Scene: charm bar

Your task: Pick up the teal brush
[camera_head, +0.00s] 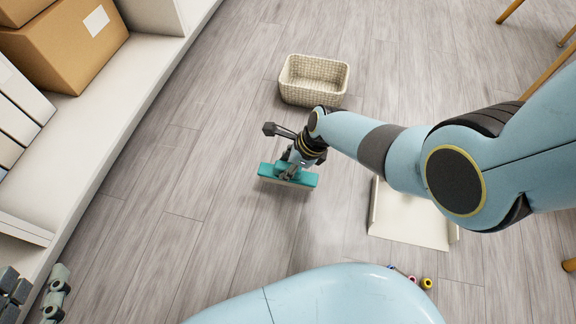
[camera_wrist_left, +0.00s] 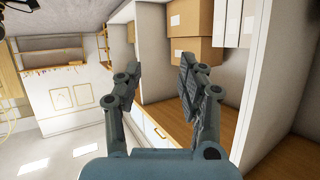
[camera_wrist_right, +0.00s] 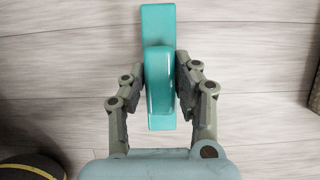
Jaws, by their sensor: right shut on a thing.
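The teal brush (camera_head: 303,179) is below my right gripper (camera_head: 289,168), in the middle of the head view. In the right wrist view my right gripper (camera_wrist_right: 161,90) has its two fingers closed on the raised handle of the teal brush (camera_wrist_right: 158,30). The brush's long body runs up the picture beyond the fingers. I cannot tell whether it touches the floor or hangs just above it. My left gripper (camera_head: 38,292) is at the bottom left of the head view. In the left wrist view its fingers (camera_wrist_left: 158,85) are apart with nothing between them.
A woven cream basket (camera_head: 313,96) stands on the floor beyond the brush. A cream dustpan (camera_head: 408,228) lies right of it, partly under my right arm. Small coloured beads (camera_head: 427,283) lie near my base. A shelf with cardboard boxes (camera_head: 70,45) lines the left. Floor left of the brush is clear.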

